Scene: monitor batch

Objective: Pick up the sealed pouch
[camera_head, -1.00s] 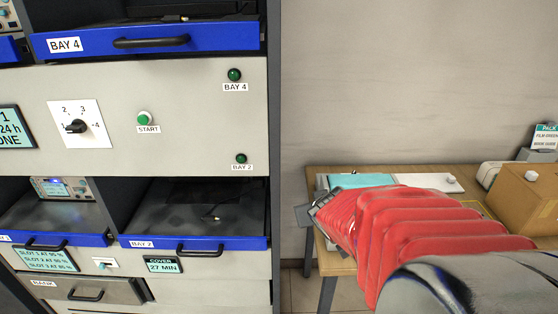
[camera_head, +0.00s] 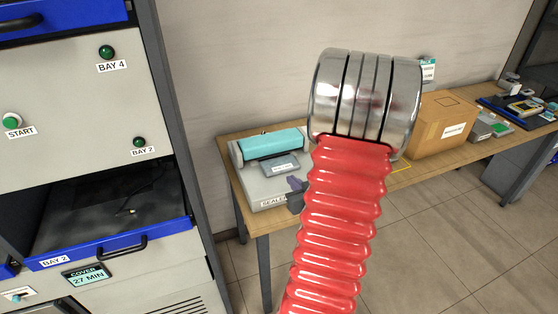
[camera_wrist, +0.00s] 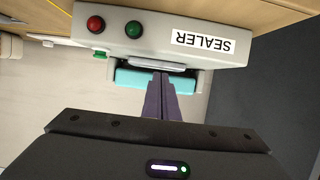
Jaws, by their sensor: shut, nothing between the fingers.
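The sealer (camera_head: 256,186) stands on the wooden table, with a teal bar (camera_head: 272,143) along its back. A small grey pouch with a white label (camera_head: 282,165) lies on top of it, in front of the bar. In the wrist view the sealer (camera_wrist: 165,27) is upside down, and the pale edge of what looks like the pouch (camera_wrist: 150,62) shows beside the teal bar (camera_wrist: 135,78). My gripper (camera_wrist: 161,78) is shut and empty, its dark fingers pointing at the pouch area.
A cardboard box (camera_head: 435,125) stands on the table to the right, with more equipment beyond it. The rack (camera_head: 100,190) with an open blue-fronted Bay 2 drawer (camera_head: 110,244) is at left. My red arm hides part of the table.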

